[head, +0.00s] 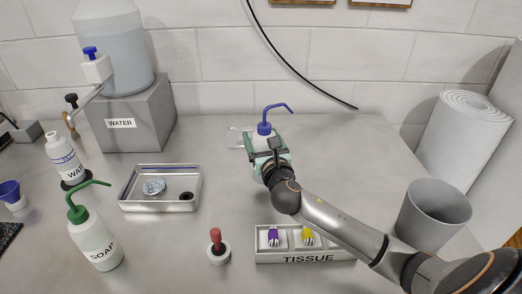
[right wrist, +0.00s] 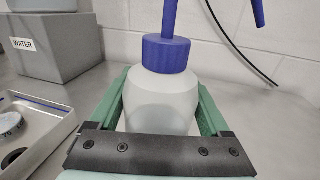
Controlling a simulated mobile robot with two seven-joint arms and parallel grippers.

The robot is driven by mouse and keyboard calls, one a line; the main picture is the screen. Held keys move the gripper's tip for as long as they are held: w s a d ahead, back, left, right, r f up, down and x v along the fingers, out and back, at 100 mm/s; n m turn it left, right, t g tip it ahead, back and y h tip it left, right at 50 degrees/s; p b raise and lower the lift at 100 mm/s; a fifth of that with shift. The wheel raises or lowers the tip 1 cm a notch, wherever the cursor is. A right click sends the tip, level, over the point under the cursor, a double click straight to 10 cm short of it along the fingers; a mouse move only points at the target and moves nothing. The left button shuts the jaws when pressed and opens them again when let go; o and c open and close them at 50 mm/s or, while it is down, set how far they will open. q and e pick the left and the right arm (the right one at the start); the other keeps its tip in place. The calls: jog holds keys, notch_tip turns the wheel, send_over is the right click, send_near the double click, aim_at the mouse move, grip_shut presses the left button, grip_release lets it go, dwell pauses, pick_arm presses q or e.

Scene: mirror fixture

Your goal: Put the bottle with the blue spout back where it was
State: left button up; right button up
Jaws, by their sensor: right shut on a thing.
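The bottle with the blue spout (head: 264,142) is upright near the back of the table, its blue nozzle pointing right. My right gripper (right wrist: 164,108) has its green fingers on both sides of the bottle's white body and is shut on it. In the head view the right gripper (head: 266,158) hides the lower part of the bottle, so I cannot tell whether its base touches the table. A pale, see-through flat piece (head: 236,137) shows beside and behind the bottle. My left gripper is not in view.
A green-spouted SOAP bottle (head: 96,243) stands front left, with a metal tray (head: 160,203) behind it. A grey bin (head: 433,215) stands right. The table right of the bottle is clear.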

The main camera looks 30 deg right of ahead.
jog(key=shift+w+d+f, duration=0.1)
jog(key=shift+w+f, duration=0.05)
jog(key=shift+w+f+b, duration=0.1)
jog(key=shift+f+b, duration=0.35)
jog(key=shift+f, duration=1.15)
jog(key=shift+f, duration=0.15)
jog(key=o, duration=0.8)
jog(key=v, duration=1.2)
